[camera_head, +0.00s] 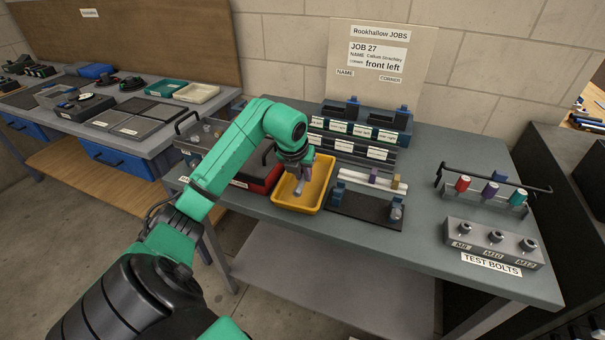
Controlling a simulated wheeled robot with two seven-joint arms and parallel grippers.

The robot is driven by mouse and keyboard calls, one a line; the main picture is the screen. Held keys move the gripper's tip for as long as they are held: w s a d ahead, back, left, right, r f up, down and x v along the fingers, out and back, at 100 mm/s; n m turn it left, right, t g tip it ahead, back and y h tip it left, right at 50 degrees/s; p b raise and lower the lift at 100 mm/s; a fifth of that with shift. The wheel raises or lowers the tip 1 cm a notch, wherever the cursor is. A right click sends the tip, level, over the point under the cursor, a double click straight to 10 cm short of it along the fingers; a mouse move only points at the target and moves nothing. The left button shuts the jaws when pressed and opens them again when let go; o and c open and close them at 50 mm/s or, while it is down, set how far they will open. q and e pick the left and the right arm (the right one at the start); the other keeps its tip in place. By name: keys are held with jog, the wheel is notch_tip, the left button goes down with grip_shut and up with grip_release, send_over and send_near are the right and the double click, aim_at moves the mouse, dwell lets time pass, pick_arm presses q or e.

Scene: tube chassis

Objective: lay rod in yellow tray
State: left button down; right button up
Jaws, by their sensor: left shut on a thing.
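The yellow tray (281,203) sits near the front edge of the grey bench. My left gripper (301,179) points down over it, reaching in from the left. It is shut on a small grey rod (297,187), which shows against the tray's floor. The gripper hides part of the rod, and I cannot tell whether the rod touches the tray. My right gripper is not in view.
A red and black box (260,172) stands left of the tray. A dark stand with blue posts (367,207) stands close on its right. Labelled racks (355,138) are behind. A test bolts block (493,240) is far right. The front bench strip is clear.

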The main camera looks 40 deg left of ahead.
pick_arm(q)
jog(key=shift+f+b, duration=0.9)
jog(key=shift+f, duration=0.3)
jog(key=c, duration=0.7)
grip_release()
jog(key=shift+r, duration=0.1)
jog(key=v, duration=1.4)
jog(key=shift+s+r+b, duration=0.1)
jog(key=shift+r+b, duration=0.15)
jog(key=shift+b, duration=0.1)
